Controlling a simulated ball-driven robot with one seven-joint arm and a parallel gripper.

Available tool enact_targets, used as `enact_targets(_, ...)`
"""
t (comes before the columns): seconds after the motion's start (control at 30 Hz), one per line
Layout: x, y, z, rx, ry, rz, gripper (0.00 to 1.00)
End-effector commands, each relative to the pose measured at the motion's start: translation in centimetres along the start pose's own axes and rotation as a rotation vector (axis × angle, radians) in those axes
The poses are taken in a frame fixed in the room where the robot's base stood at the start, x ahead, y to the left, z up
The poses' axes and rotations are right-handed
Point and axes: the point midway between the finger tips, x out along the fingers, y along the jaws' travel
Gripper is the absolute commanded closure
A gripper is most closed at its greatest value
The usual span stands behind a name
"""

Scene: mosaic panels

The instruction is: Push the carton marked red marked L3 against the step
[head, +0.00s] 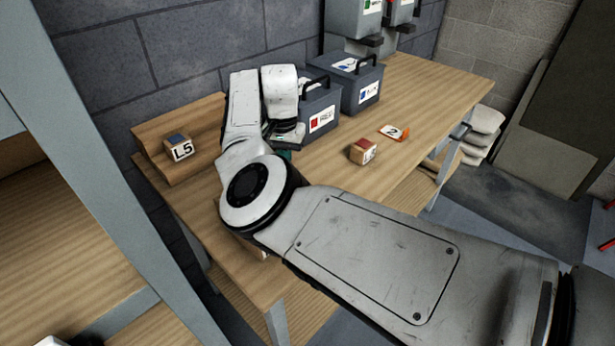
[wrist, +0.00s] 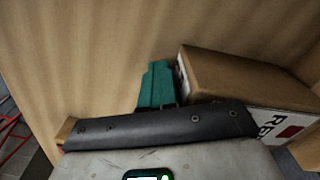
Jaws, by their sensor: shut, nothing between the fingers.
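In the wrist view a brown carton (wrist: 235,75) with a white label, the letters "RE" and a red square lies just right of my gripper (wrist: 156,78). My gripper's teal fingers are shut and empty, beside the carton; I cannot tell if they touch it. In the head view the gripper (head: 285,154) is low over the table, mostly hidden by my arm. I cannot make out this carton there; my arm covers much of that area. The wooden step (head: 150,137) is at the table's left end against the wall. No L3 mark is legible.
A blue-topped block marked L5 (head: 179,148) sits on the step. Grey handled boxes (head: 320,117) stand behind the gripper. A red-topped block (head: 363,151) and an orange tag marked 2 (head: 394,132) lie to the right. The table's (head: 440,95) right part is mostly free.

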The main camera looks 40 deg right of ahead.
Motion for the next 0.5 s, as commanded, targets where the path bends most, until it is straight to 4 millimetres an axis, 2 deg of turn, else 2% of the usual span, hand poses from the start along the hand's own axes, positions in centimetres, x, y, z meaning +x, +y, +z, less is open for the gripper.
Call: enact_targets(0.5, 0.1, -1.1, -0.6, -0.002, 0.001, -0.003, 1.0)
